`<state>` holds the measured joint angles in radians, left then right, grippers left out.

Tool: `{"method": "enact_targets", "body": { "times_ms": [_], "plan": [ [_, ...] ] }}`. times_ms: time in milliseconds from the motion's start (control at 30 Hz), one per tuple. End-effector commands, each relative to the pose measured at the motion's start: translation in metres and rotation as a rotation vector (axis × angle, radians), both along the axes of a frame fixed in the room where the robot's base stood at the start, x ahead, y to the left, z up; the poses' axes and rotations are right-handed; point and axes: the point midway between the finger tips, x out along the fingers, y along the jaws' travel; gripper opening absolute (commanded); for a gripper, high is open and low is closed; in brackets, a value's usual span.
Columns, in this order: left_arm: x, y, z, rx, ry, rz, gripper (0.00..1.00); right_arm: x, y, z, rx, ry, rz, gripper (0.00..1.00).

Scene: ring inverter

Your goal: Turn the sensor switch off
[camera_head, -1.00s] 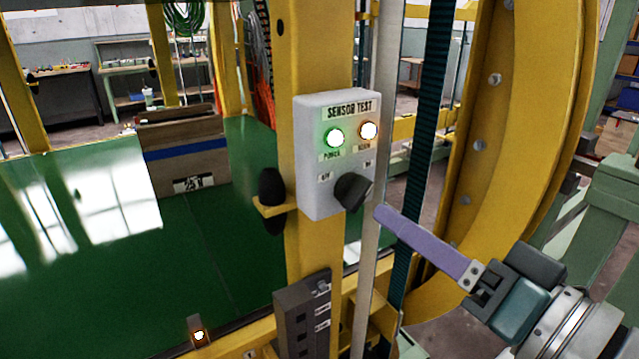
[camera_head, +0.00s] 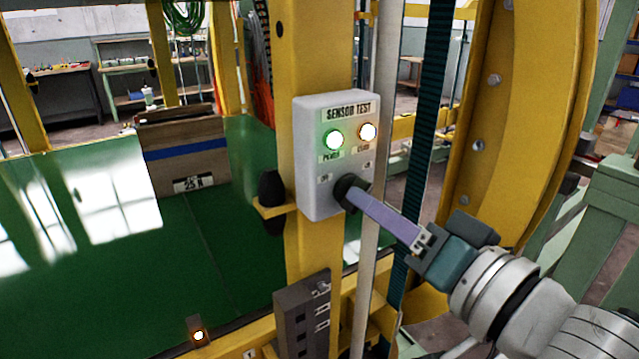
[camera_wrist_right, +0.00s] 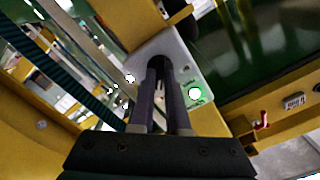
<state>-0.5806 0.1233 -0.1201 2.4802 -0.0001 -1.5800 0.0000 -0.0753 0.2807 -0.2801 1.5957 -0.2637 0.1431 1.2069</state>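The grey sensor test box (camera_head: 313,195) is mounted on a yellow post. Its green lamp (camera_head: 334,140) and orange-white lamp (camera_head: 368,131) are lit. The black rotary switch (camera_head: 344,188) sits low on its face between two small labels, too blurred to read. My right gripper (camera_head: 362,197) reaches it from the right, fingertips at the switch and partly covering it. In the right wrist view, the two dark fingers (camera_wrist_right: 160,85) are apart with a narrow gap, the switch (camera_wrist_right: 158,62) at their tips. Whether they press on it is unclear. My left gripper is out of view.
A yellow ring frame (camera_head: 510,110) stands right of the box. A pale vertical rail (camera_head: 384,80) and a dark ribbed belt (camera_head: 428,110) run close beside it. A black knob on a bracket (camera_head: 271,188) is left of it. A dark block (camera_head: 300,310) sits below.

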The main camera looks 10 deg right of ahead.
Motion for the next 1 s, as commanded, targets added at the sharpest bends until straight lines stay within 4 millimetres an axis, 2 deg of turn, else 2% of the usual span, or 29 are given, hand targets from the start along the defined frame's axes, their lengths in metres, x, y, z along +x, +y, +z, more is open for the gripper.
{"method": "enact_targets", "body": {
  "times_ms": [100,667,1000],
  "plan": [
    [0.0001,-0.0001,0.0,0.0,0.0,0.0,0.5,-0.0001,0.0,0.0001,0.0,0.0,0.0,0.0],
    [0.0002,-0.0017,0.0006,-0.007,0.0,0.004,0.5,-0.0001,0.0001,0.0003,-0.014,-0.006,0.001,0.0],
    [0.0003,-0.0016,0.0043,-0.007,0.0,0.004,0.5,0.0,-0.0001,0.0007,-0.173,-0.063,0.0,0.0]
  ]
}}
